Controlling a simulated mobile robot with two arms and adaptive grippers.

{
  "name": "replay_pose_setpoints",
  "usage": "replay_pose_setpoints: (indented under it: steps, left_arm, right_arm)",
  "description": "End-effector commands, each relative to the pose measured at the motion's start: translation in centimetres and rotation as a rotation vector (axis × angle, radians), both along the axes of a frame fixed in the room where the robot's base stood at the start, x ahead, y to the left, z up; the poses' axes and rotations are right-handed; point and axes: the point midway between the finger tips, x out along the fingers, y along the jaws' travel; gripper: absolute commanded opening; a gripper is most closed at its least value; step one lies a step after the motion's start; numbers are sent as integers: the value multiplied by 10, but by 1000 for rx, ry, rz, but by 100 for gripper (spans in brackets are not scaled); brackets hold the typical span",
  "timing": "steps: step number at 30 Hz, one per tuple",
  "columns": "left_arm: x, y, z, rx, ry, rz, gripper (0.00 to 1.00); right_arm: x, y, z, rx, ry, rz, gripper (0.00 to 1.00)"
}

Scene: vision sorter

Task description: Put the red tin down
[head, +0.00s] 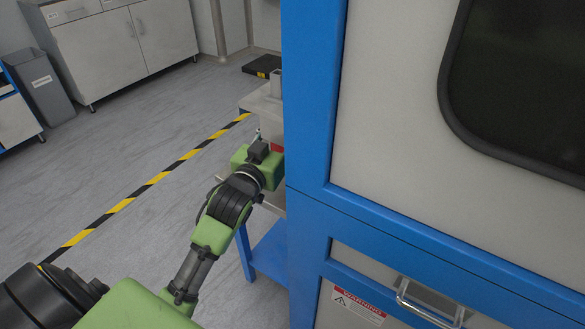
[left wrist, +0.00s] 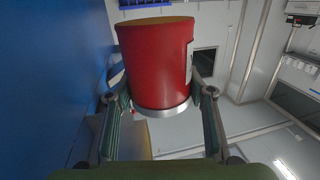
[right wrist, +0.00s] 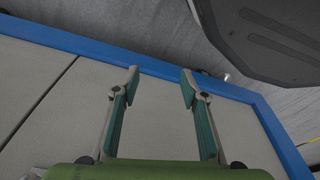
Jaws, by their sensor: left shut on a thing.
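The red tin (left wrist: 157,62) fills the middle of the left wrist view, with a pale metal rim at one end and part of a white label at its right edge. My left gripper (left wrist: 163,105) is shut on it, one finger on each side. In the head view my left arm reaches past the edge of the blue and grey machine, and only a small red patch of the tin (head: 277,148) shows beside the gripper. The machine hides the rest. My right gripper (right wrist: 160,85) is open and empty in the right wrist view.
The large machine (head: 390,90) with a blue frame takes up the right half of the head view. A blue-legged stand with a grey top (head: 257,103) is partly hidden behind it. Yellow-black floor tape (head: 150,182), a grey bin (head: 45,90) and cabinets (head: 125,40) lie left; the floor between is clear.

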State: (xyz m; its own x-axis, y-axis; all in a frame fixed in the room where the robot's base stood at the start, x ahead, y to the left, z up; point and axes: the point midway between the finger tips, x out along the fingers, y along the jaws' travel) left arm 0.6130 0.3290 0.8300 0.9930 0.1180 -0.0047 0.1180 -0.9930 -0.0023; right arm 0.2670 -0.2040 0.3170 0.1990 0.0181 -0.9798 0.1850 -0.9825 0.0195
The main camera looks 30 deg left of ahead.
Motion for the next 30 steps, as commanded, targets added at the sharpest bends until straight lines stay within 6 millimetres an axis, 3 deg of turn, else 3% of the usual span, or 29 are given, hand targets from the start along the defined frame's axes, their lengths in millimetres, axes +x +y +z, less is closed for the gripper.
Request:
replay_pose_setpoints:
  steps: [7,14,21,30]
  left_arm:
    - [0,1,-40,-1,0,2,11]
    - [0,1,-57,1,-2,2,11]
    - [0,1,-88,-1,-2,2,11]
    - [0,1,-95,0,-4,1,11]
  right_arm:
    - [17,2,33,3,-24,-4,40]
    - [22,2,53,3,-32,-6,40]
    - [28,2,83,4,-50,-9,40]
    - [28,2,95,4,-51,-10,40]
